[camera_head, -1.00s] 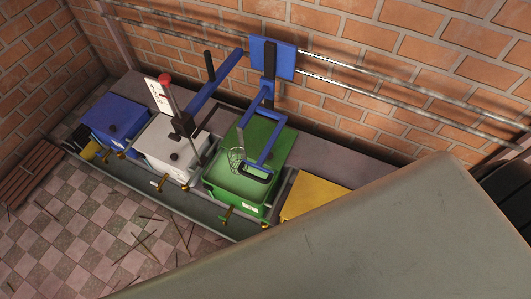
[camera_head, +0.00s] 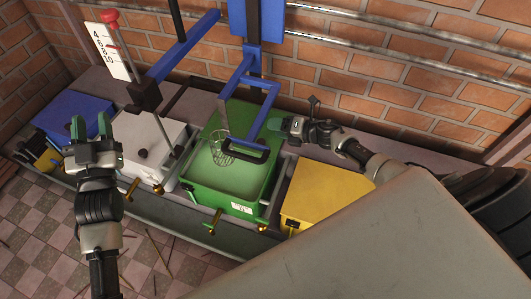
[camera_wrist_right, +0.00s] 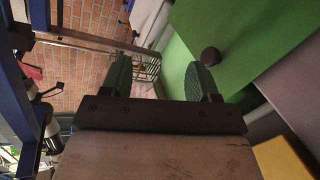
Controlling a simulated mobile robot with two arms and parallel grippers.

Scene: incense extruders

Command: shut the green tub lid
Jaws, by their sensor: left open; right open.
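The green tub (camera_head: 222,197) stands in the row, its top open. Its green lid (camera_head: 215,122) is raised at the back, leaning toward the wall. In the right wrist view the lid (camera_wrist_right: 240,35) shows as a green panel with a dark round knob (camera_wrist_right: 210,57). My right gripper (camera_head: 276,125) is open and empty, by the lid's right edge; in its wrist view the fingers (camera_wrist_right: 160,80) are apart, with the knob beyond the right-hand finger. I cannot tell whether it touches the lid. My left gripper (camera_head: 90,126) is open and empty, in front of the blue and white tubs.
A blue lever frame (camera_head: 272,98) and a wire basket (camera_head: 222,150) hang over the green tub. Closed white (camera_head: 155,152), blue (camera_head: 72,112) and yellow (camera_head: 325,190) tubs stand beside it. Pipes (camera_head: 430,65) run along the brick wall behind.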

